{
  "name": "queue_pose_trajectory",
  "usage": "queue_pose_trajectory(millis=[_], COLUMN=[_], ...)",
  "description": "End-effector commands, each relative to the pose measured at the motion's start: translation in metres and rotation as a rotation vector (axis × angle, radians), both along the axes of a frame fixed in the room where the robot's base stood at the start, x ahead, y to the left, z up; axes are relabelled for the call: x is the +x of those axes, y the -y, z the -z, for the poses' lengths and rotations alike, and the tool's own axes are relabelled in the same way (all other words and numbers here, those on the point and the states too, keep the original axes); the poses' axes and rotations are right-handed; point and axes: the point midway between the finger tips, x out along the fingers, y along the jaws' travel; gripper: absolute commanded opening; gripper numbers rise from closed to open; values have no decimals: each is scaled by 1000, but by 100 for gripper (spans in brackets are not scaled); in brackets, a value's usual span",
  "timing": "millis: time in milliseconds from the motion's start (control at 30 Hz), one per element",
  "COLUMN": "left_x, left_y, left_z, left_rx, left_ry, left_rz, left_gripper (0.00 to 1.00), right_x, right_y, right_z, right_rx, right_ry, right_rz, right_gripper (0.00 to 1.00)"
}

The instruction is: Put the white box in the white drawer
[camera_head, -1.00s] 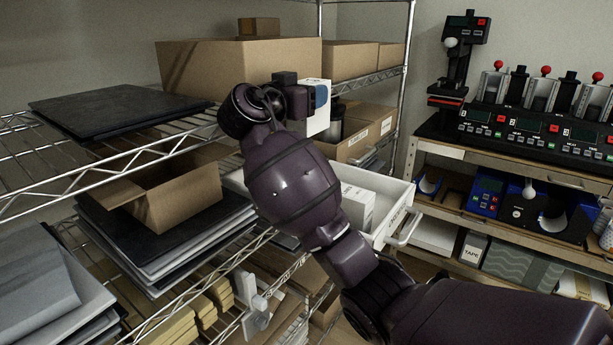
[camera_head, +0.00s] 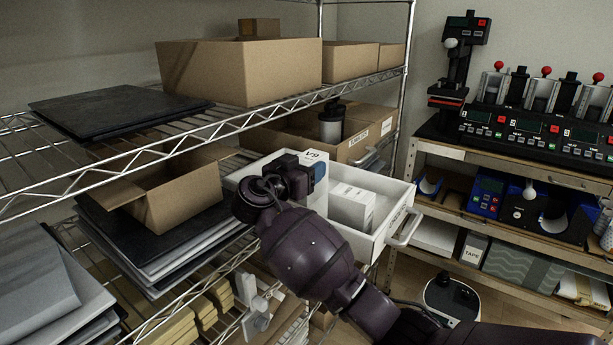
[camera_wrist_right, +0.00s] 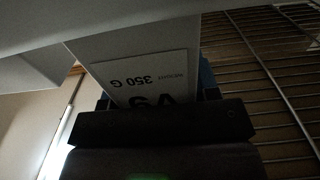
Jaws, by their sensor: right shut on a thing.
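My right gripper (camera_head: 308,172) is shut on a white box (camera_head: 316,180), and a blue fingertip shows against the box's side. The box has dark print near its top and is held upright at the white drawer (camera_head: 378,243), its lower part hidden behind my arm and gripper. In the right wrist view the box (camera_wrist_right: 150,75) fills the middle, its "350 G" label upside down. My left gripper is not in view.
The upper shelf edge (camera_head: 250,112) runs above my gripper. A bench (camera_head: 510,165) with presses stands at the right.

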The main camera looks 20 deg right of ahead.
Motion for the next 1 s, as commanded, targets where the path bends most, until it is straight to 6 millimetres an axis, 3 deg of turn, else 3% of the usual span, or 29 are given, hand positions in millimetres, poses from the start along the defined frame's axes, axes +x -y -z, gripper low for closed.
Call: queue_pose_trajectory(millis=[200, 1000], left_x=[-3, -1], left_y=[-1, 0], left_z=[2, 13], left_rx=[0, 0], left_ry=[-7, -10], left_rz=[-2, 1], left_gripper=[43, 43], right_x=[0, 0], right_y=[0, 0], right_z=[19, 33], right_rx=[-1, 0], right_ry=[2, 1], right_rz=[-1, 0], right_gripper=[20, 20])
